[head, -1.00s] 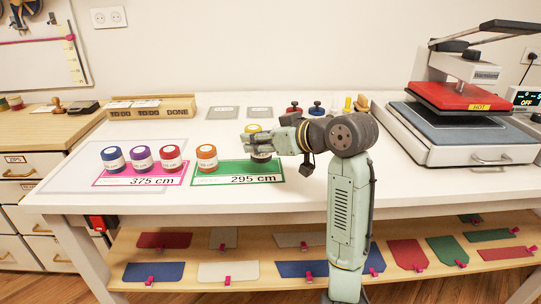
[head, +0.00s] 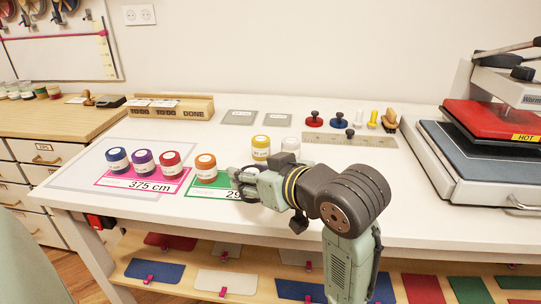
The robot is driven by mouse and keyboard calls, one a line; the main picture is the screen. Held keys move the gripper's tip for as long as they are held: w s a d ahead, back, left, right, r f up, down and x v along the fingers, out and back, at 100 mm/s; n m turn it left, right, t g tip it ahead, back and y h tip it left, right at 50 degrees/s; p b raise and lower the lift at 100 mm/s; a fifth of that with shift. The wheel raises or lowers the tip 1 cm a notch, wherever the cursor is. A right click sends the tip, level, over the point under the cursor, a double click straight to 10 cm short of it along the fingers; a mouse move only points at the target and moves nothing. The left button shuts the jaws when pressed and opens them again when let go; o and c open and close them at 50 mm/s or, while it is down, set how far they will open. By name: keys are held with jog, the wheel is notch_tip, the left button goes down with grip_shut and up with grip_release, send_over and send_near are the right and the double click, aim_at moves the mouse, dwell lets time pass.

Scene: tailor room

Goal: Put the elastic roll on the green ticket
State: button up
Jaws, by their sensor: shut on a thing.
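The green ticket (head: 204,190) lies on the white table, its right part hidden by my gripper and arm. An orange-topped elastic roll (head: 206,168) stands upright on its left end. My gripper (head: 243,180) is over the ticket's right part, right of the orange roll. It is shut on a pale roll mostly hidden by the fingers; its colour and whether it touches the ticket I cannot tell. A yellow-topped roll (head: 261,148) and a white roll (head: 290,147) stand behind my gripper.
A pink ticket (head: 120,181) marked 375 cm, with blue (head: 117,160), purple (head: 143,163) and red (head: 170,164) rolls, lies to the left. A ruler (head: 355,141) and stamps are at the back right. A hot press (head: 490,150) stands at the far right.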

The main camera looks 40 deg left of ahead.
jog(key=w+a, duration=0.1)
jog(key=w, duration=0.2)
jog(key=w+a+f+p, duration=0.1)
jog(key=w, duration=0.3)
jog(key=w+a+p, duration=0.1)
jog(key=w+a, duration=0.1)
jog(key=w, duration=0.1)
jog(key=shift+w+a+f, duration=0.1)
jog(key=shift+w+f, duration=0.05)
jog(key=shift+w+f+p, duration=0.15)
jog(key=shift+f+p, duration=0.25)
jog(key=shift+f, duration=1.4)
jog(key=shift+f, duration=0.3)
jog(key=o, duration=1.1)
jog(key=shift+r, duration=0.1)
